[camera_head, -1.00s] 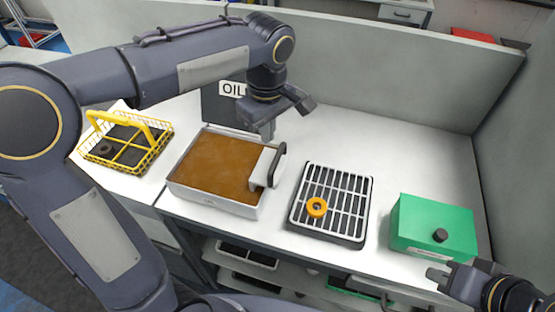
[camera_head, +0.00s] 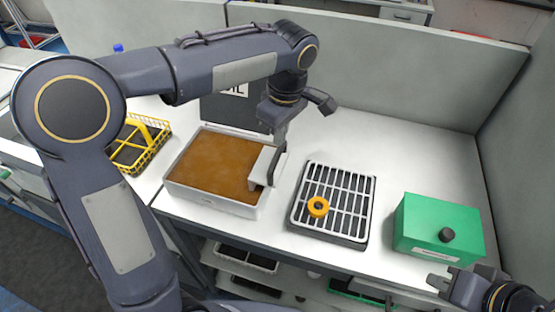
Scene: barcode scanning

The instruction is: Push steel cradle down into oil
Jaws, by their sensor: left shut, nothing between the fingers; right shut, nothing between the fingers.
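The steel cradle (camera_head: 262,166) shows as a light grey plate with a black handle at the right end of the oil tank. The tank (camera_head: 215,205) is a pale rectangular tray filled with brown oil (camera_head: 213,160). Any part of the cradle under the oil is hidden. My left gripper (camera_head: 279,138) is shut and empty, pointing down at the top of the black handle. I cannot tell whether it touches it. My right gripper (camera_head: 437,283) is shut and empty at the lower right, in front of the green box.
A yellow wire basket (camera_head: 152,150) stands left of the tank, partly behind my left arm. A white-barred drain rack (camera_head: 355,205) with an orange ring (camera_head: 318,206) lies to the right. The green box (camera_head: 425,225) has a black knob. A dark sign (camera_head: 225,115) stands behind the tank.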

